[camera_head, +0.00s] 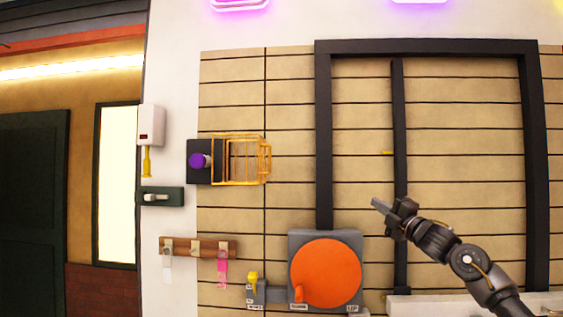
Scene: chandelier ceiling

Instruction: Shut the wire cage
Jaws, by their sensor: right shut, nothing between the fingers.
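The wire cage (242,160) is a yellow-orange wire box on the wooden wall, left of the picture's middle. It sits to the right of a purple button (197,160) on a dark plate (200,178). The button is uncovered, and the cage looks swung open to the right. My right gripper (379,205) is shut and empty. It is in front of the dark frame, to the right of and lower than the cage, well apart from it. My left gripper is not in view.
Below the cage is a large orange disc (326,272) on a grey panel, beside a yellow-topped lever (253,279). A wooden hook rail (207,247) holds a pink tag. A green switch plate (160,197) is on the left. A dark frame (323,140) stands right of the cage.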

